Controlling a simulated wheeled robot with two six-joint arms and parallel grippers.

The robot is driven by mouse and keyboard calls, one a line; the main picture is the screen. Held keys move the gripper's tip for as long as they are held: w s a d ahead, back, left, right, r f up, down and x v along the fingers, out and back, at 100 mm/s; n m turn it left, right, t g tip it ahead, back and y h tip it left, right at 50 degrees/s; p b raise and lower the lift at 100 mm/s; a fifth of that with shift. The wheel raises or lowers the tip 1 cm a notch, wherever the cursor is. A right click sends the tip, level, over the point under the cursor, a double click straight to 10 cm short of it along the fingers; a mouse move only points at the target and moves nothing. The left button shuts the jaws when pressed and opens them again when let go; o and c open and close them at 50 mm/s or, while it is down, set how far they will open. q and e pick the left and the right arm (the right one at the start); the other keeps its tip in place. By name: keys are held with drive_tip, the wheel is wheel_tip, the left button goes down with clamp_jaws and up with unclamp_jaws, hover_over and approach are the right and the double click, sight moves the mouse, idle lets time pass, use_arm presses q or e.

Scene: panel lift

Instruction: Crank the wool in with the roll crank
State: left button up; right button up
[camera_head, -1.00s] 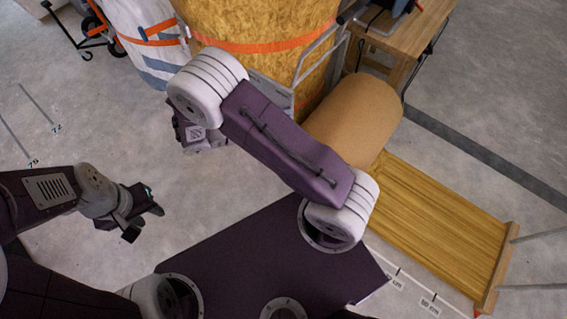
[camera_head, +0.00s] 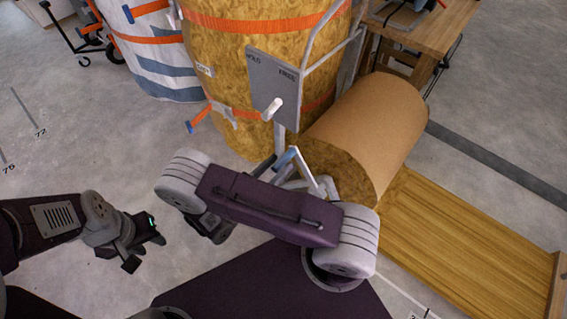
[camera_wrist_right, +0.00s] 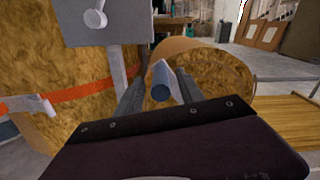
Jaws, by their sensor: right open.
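The wool roll (camera_head: 372,130), wrapped in brown paper, lies beside the hold/free panel (camera_head: 264,78); its woolly end shows in the right wrist view (camera_wrist_right: 215,72). The roll crank (camera_head: 312,172) is a pale metal arm in front of that end, with a blue-grey grip (camera_wrist_right: 161,88). My right gripper (camera_wrist_right: 158,84) is open, with the crank grip between its dark fingers in the picture; I cannot tell whether they touch it. My arm hides part of it in the head view. My left gripper (camera_head: 145,242) hangs away at the left, its jaw state unclear.
A panel lever (camera_head: 272,108) sticks out nearby.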

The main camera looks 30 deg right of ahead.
drive_tip(key=shift+b+x, duration=0.35)
drive_tip(key=shift+x, duration=1.1)
clamp_jaws()
